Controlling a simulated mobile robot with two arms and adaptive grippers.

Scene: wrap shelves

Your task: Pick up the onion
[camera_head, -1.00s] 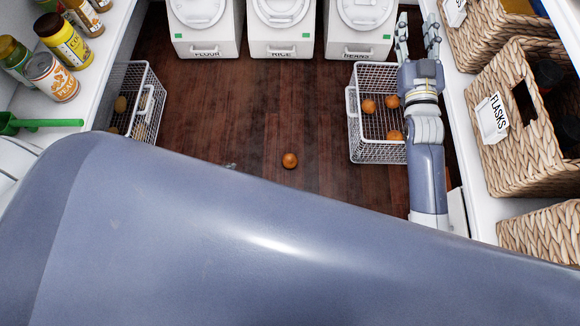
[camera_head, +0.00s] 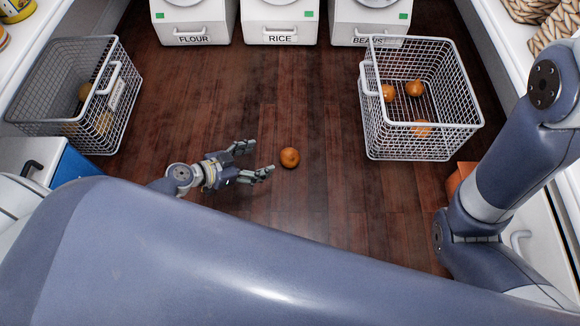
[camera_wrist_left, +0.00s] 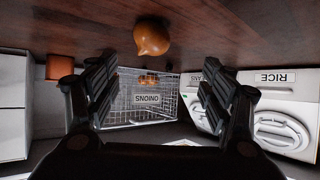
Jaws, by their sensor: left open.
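A round orange-brown onion (camera_head: 289,157) lies alone on the dark wood floor, near the middle of the head view. My left gripper (camera_head: 259,160) is open and empty just to its left, with its two fingers pointing toward it. In the left wrist view the onion (camera_wrist_left: 152,36) shows beyond and above the open fingers (camera_wrist_left: 158,85), and it looks apart from them. Only the arm of my right side shows in the head view; its gripper is out of sight.
A white wire basket (camera_head: 420,128) holding several onions stands at the right; the left wrist view shows its ONIONS label (camera_wrist_left: 148,99). Another wire basket (camera_head: 65,118) stands at the left. White FLOUR, RICE and BEANS bins (camera_head: 280,30) line the back. Floor around the onion is clear.

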